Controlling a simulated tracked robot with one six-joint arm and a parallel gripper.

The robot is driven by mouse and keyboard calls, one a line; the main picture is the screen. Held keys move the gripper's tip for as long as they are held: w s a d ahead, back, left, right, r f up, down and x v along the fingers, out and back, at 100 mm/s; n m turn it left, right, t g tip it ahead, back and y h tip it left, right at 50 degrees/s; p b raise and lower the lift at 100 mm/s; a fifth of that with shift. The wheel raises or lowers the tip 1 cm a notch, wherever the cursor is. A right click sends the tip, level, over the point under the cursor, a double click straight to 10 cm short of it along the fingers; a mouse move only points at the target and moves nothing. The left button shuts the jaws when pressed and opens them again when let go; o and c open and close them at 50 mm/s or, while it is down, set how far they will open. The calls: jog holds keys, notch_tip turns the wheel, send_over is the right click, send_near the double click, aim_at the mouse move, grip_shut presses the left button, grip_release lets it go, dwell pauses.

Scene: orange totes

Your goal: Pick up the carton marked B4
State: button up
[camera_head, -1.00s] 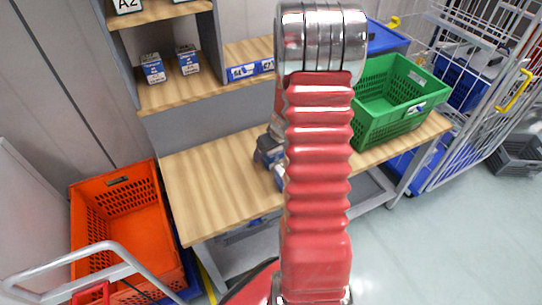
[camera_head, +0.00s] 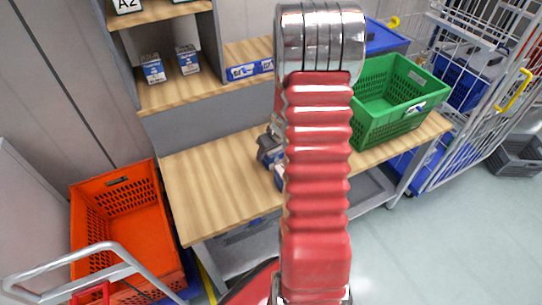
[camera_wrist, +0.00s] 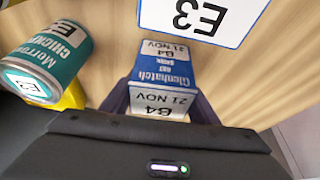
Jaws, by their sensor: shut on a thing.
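The carton marked B4 (camera_wrist: 165,72) is blue and white, with "Glenhatch" and "21 NOV" on it, and appears upside down in the wrist view. My gripper (camera_wrist: 160,108) is shut on it, with a dark finger along each side. I cannot tell whether the carton touches the wooden surface behind it. In the head view my gripper (camera_head: 268,152) is over the wooden bench (camera_head: 215,190), mostly hidden behind my red arm. A small blue and white patch shows beside the arm there, too hidden to identify.
A can marked E3 (camera_wrist: 48,62) and a white E3 sign (camera_wrist: 200,15) are near the carton. A green crate (camera_head: 385,115) stands on the bench's right. Two cartons (camera_head: 170,65) stand on the shelf. An orange tote (camera_head: 120,220) is left. The bench's left part is clear.

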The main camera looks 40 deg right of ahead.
jog(key=c, duration=0.6)
jog(key=shift+r, duration=0.1)
jog(key=shift+c, duration=0.2)
notch_tip(320, 180, up, 10)
jog(key=shift+f, duration=0.1)
dwell(0.6)
